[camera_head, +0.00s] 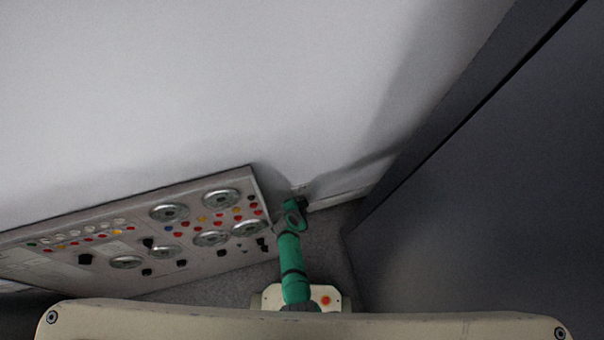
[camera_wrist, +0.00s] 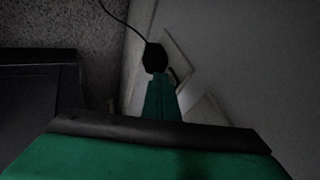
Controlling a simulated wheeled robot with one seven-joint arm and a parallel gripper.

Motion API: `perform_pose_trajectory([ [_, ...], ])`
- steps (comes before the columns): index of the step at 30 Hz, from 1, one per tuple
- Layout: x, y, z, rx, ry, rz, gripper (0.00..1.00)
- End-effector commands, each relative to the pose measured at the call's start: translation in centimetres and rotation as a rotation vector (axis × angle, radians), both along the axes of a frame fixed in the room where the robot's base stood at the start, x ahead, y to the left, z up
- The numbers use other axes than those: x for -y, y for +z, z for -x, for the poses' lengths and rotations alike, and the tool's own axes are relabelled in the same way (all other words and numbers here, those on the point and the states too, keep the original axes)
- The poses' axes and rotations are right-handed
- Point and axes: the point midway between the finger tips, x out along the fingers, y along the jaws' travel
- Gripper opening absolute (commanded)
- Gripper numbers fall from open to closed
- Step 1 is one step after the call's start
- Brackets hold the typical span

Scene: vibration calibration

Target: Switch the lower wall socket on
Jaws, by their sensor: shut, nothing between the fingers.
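My green gripper (camera_wrist: 161,82) is shut and empty, with its narrow tip pointing at the wall in the wrist view. A black plug (camera_wrist: 154,56) with a thin black cord sits just beyond the tip. Pale plate edges (camera_wrist: 178,62) of a wall socket show beside the plug. Another pale plate (camera_wrist: 207,116) lies nearer, partly hidden by my gripper; I cannot tell which plate is the lower socket. The switch is too dark to make out, and so is any contact. In the head view my arm reaches down to the foot of the wall, and its end hides the sockets.
A grey control panel (camera_head: 208,265) with dials and coloured buttons stands close to the left of my arm. A large dark cabinet (camera_head: 490,230) fills the right. A narrow strip of grey floor (camera_head: 335,235) lies between them. The white wall (camera_head: 200,90) is bare above.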

Motion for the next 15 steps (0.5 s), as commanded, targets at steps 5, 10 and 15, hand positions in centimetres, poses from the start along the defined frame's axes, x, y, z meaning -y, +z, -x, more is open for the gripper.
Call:
perform_pose_trajectory([
  [5,-0.03,-0.07,-0.07,0.0,0.0,0.0,0.0],
  [10,-0.1,-0.63,-0.44,-0.001,-0.001,0.0,0.0],
  [15,-0.2,-0.8,-0.39,0.001,0.001,-0.001,0.0],
])
